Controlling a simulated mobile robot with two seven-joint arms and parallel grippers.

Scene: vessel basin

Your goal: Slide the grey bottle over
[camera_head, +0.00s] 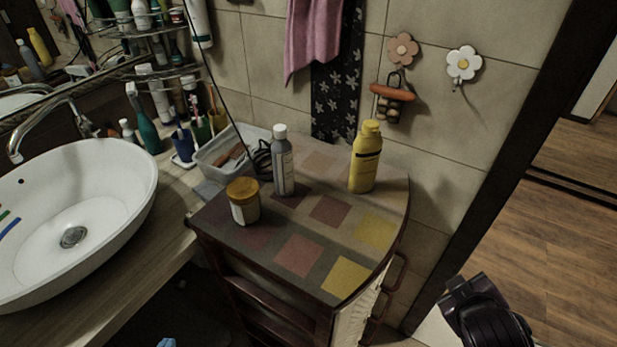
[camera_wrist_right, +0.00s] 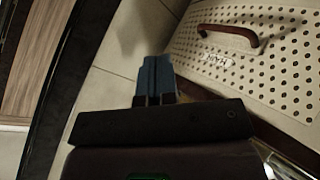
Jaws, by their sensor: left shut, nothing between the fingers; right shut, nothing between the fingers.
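The grey bottle (camera_head: 283,162) stands upright with a pale cap on the patchwork top of the small cabinet (camera_head: 263,260). It stands behind and right of a yellow-lidded jar (camera_head: 243,203) and left of a yellow bottle (camera_head: 365,160). Only the blue tip of my left gripper (camera_head: 167,343) shows at the bottom edge of the head view, well below and left of the bottle. My right gripper (camera_wrist_right: 157,78) is shut and empty in the right wrist view, near the cabinet's perforated front. Both grippers are away from the bottle.
A grey bin (camera_head: 213,160) with cables and small items sits at the back left of the cabinet top. A white basin (camera_head: 110,170) is at left. The tiled wall stands behind. The front and right of the cabinet top are clear.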

